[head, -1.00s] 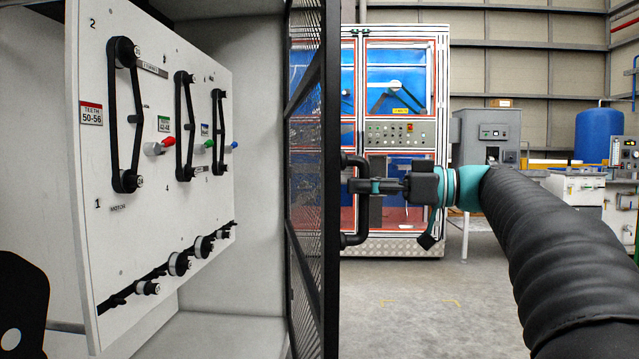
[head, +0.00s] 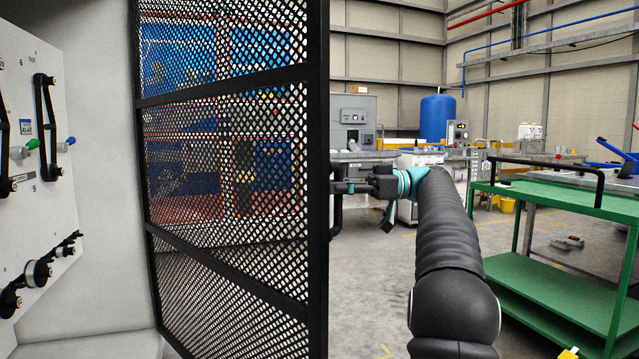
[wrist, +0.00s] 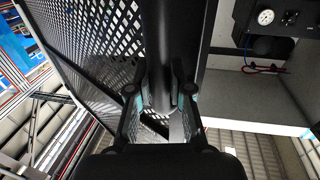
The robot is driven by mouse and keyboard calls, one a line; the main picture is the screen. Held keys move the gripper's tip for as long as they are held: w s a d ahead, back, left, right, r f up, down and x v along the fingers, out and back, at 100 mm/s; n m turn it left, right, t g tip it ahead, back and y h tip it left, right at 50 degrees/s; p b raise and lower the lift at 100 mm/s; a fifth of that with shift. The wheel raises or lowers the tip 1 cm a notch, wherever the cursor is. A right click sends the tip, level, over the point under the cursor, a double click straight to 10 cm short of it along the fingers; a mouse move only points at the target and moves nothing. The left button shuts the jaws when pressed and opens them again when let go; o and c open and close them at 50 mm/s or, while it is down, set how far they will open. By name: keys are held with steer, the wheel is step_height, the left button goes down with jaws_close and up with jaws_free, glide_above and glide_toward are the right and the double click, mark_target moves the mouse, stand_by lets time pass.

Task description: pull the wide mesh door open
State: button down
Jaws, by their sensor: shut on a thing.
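The wide mesh door (head: 220,95), a black frame with perforated mesh, stands swung out from the white cabinet and fills the left-middle of the head view. Its dark handle (head: 336,215) shows just past the door's right edge, partly hidden. My gripper (head: 345,187) reaches the handle from the right. In the wrist view, the fingers of my gripper (wrist: 158,97) are closed around the upright handle bar (wrist: 157,45), one on each side. The door mesh (wrist: 95,45) is behind and to the left there.
The cabinet's white panel (head: 40,230) with belts and pulleys is at the left. A green cart (head: 555,205) stands at the right, near my arm. A blue tank (head: 438,117) and benches are farther back. Grey floor is open between the cart and the door.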

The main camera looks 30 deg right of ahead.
steer(key=shift+w+d, duration=0.3)
steer(key=shift+d, duration=0.3)
steer(key=shift+w+d, duration=0.3)
steer(key=shift+d, duration=0.3)
steer(key=c, duration=1)
jaws_free()
steer(key=shift+d, duration=0.1)
steer(key=shift+c, duration=0.2)
